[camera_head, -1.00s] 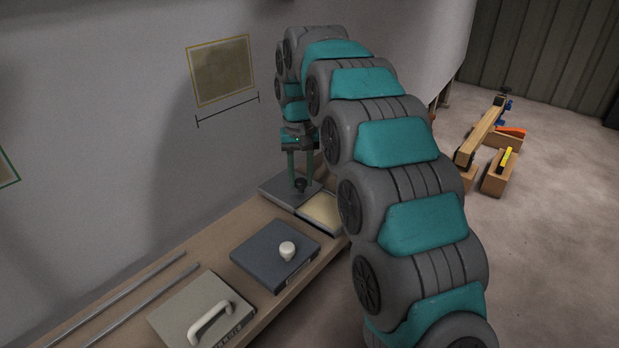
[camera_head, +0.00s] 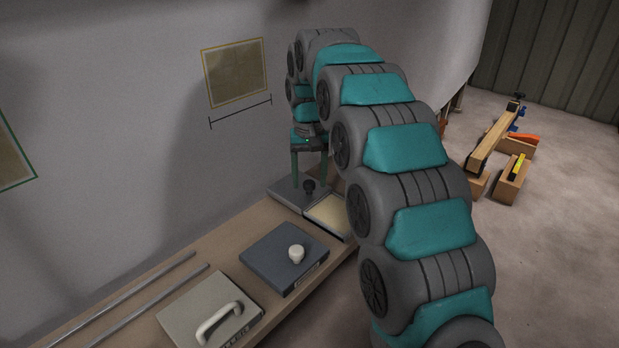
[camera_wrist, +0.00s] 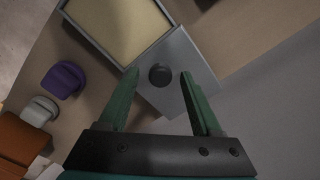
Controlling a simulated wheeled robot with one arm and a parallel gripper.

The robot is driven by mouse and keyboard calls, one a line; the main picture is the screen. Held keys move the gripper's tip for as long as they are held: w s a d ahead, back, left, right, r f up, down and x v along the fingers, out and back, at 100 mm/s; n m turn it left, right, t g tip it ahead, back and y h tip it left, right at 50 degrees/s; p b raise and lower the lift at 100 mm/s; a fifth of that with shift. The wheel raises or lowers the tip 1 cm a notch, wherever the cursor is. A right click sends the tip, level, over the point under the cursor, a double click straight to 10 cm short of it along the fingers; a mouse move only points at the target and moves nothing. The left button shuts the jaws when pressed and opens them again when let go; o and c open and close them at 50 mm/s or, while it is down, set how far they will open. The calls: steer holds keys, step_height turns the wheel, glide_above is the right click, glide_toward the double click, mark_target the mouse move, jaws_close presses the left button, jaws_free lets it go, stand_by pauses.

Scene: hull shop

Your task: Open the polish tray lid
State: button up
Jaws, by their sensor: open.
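The far tray on the bench has a cream inside (camera_head: 327,213) that lies exposed. Its grey lid (camera_head: 285,194) sits off to the back left of the opening and carries a dark round knob (camera_head: 309,187). In the wrist view the lid (camera_wrist: 180,62) lies beside the open tray (camera_wrist: 118,22). My gripper (camera_head: 309,180) is open over the lid, with its green fingers on either side of the knob (camera_wrist: 160,75) and a gap on each side. I cannot read a label on this tray; my arm hides part of its right side.
A dark blue-grey box with a white knob (camera_head: 284,262) and a pale box with a white bar handle (camera_head: 203,306) stand nearer on the bench. Two metal rods (camera_head: 130,297) lie by the wall. Purple (camera_wrist: 64,80) and orange (camera_wrist: 22,138) things show in the wrist view.

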mark_target(309, 182)
step_height(309, 182, up, 7)
steer(key=shift+r, duration=0.25)
stand_by(0.3)
steer(key=shift+s+d+r, duration=0.1)
steer(key=shift+s+d, duration=0.1)
steer(key=shift+d, duration=0.05)
steer(key=s+d+f, duration=0.2)
steer(key=s+d, duration=0.4)
steer(key=s, duration=0.4)
steer(key=s+d+f+m+g, duration=0.1)
steer(key=s+d+f, duration=0.1)
steer(key=s+d, duration=0.5)
steer(key=s+d+f, duration=0.2)
steer(key=s+d, duration=0.2)
steer(key=s, duration=0.8)
steer(key=s+d+f, duration=0.2)
steer(key=s+f, duration=0.5)
steer(key=s, duration=0.6)
steer(key=shift+s+g, duration=0.15)
steer(key=shift+g, duration=0.25)
